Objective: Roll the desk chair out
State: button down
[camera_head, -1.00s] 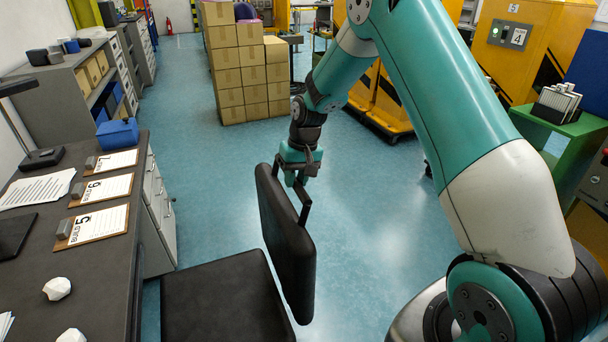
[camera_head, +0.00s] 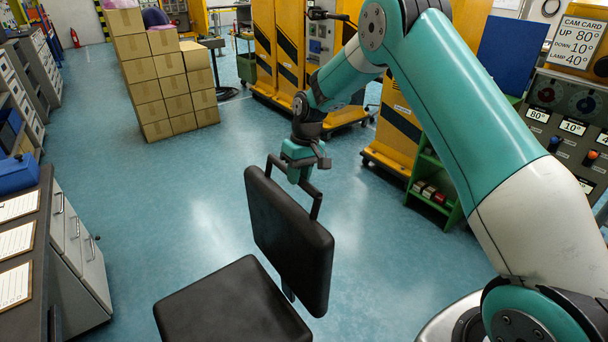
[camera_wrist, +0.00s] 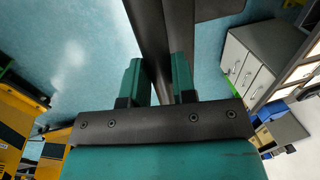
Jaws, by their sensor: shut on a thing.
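The desk chair has a black backrest (camera_head: 288,235) and a black seat (camera_head: 232,308), both at the lower middle of the head view. A dark bar or handle stands up from the back's top edge. My gripper (camera_head: 300,172) is above the backrest and shut on this bar. In the wrist view the two green fingers of my gripper (camera_wrist: 158,80) lie on either side of the dark bar (camera_wrist: 155,35). The chair's base and wheels are hidden below the seat.
The desk (camera_head: 30,262) with drawers (camera_head: 80,245) is at the left. Stacked cartons (camera_head: 165,85) stand at the back left. Yellow cabinets (camera_head: 395,130) and a green shelf (camera_head: 432,185) stand at the right. The blue floor (camera_head: 180,190) between them is clear.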

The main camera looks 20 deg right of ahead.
jog(key=shift+w+d+r, duration=0.15)
jog(key=shift+w+d, duration=0.1)
jog(key=c, duration=0.9)
grip_release()
jog(key=shift+d, duration=0.1)
jog(key=shift+s, duration=0.1)
jog(key=shift+r, duration=0.35)
jog(key=d+r, duration=0.1)
jog(key=r, duration=0.4)
jog(key=d+r, duration=0.1)
jog(key=r, duration=0.5)
jog(key=d+r+b, duration=0.1)
jog(key=r, duration=0.4)
jog(key=shift+w+r, duration=0.15)
jog(key=shift+w, duration=0.15)
